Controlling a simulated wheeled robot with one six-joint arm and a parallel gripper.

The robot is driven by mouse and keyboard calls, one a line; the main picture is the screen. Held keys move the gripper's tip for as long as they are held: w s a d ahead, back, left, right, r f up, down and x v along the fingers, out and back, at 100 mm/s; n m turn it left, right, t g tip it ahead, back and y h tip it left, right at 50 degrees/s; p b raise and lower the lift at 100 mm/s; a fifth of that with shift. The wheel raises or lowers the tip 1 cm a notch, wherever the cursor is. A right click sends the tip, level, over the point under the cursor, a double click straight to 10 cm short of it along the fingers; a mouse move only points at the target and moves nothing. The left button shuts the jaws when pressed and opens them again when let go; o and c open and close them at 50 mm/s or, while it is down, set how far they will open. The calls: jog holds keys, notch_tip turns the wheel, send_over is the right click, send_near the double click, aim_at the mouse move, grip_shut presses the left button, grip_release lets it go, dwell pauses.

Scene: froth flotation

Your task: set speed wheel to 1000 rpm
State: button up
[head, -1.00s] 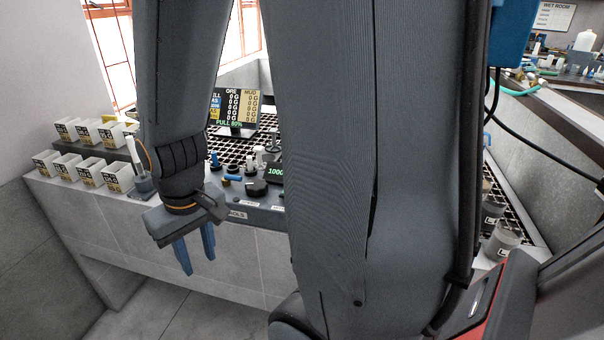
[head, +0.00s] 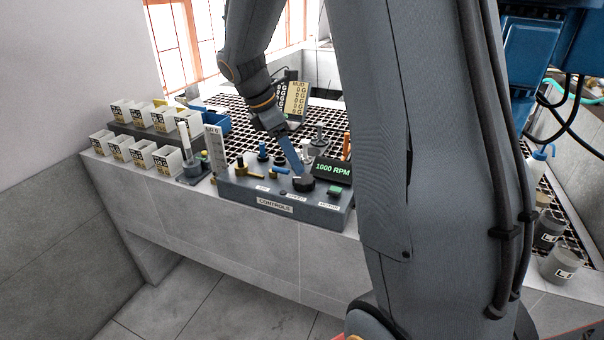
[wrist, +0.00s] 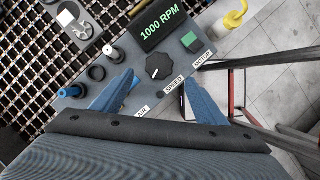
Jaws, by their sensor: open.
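The speed wheel is a black knob (wrist: 159,66) with a white pointer mark, on the grey controls box (head: 275,206). In the head view my gripper (head: 296,165) is over the box at the knob; contact cannot be told.
A green button (wrist: 189,40) sits beside the knob. Several valves and fittings, including a brass one (head: 243,168), stand left of it on the box. White labelled bins (head: 120,148) line the bench's left end.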

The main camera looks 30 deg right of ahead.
aim_at(304, 178)
jog(key=shift+p+x, duration=0.85)
jog(key=shift+x, duration=2.95)
jog(key=shift+d, duration=0.1)
jog(key=c, duration=1)
jog(key=shift+w+m+g, duration=0.15)
jog(key=shift+m+g, duration=0.15)
jog(key=shift+m, duration=0.4)
jog(key=shift+c, duration=0.2)
jog(key=o, duration=1)
jog(key=shift+o, duration=0.2)
jog(key=shift+r, duration=0.15)
jog(key=s+b+v, duration=0.1)
jog(key=v, duration=0.6)
jog(key=shift+w+r, duration=0.3)
jog(key=shift+w, duration=0.25)
